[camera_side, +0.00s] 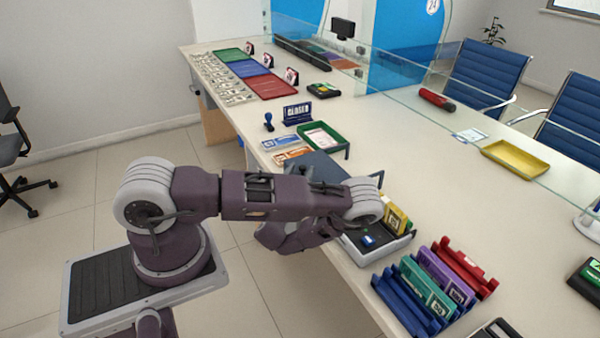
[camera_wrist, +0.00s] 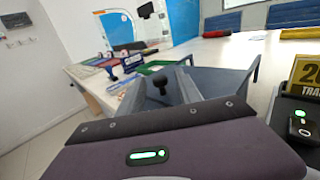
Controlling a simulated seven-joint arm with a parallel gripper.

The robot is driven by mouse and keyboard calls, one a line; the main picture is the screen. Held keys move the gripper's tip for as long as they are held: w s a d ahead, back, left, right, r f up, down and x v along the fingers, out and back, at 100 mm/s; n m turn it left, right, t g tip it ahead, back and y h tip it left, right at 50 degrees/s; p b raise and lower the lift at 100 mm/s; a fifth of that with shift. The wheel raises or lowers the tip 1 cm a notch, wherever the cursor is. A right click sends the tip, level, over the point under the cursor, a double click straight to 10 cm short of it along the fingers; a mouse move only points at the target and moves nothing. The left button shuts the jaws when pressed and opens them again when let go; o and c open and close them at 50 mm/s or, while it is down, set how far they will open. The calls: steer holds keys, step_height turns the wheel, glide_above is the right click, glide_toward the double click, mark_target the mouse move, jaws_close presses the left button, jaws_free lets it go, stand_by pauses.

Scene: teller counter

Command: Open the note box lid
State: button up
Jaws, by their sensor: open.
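The note box (camera_side: 314,163) is dark blue-grey and stands near the counter's front edge in the side view, partly hidden behind my arm. Its lid (camera_wrist: 218,82) fills the middle of the wrist view and looks flat and shut. A black knob (camera_wrist: 159,86) shows between the two grey fingers of my gripper (camera_wrist: 160,76). The fingers are spread and hold nothing. I cannot tell how far the knob is from the fingers, or whether they touch the lid. In the side view my fingers are hidden behind the arm.
A green tray (camera_side: 336,148) stands just behind the box. A grey device with a yellow sign (camera_side: 396,217) is to its right, with coloured racks (camera_side: 428,288) beyond. A stamp (camera_side: 269,122) and CLOSED sign (camera_side: 297,112) stand farther left. The counter's middle is clear.

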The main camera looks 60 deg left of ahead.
jaws_close()
stand_by(1.4)
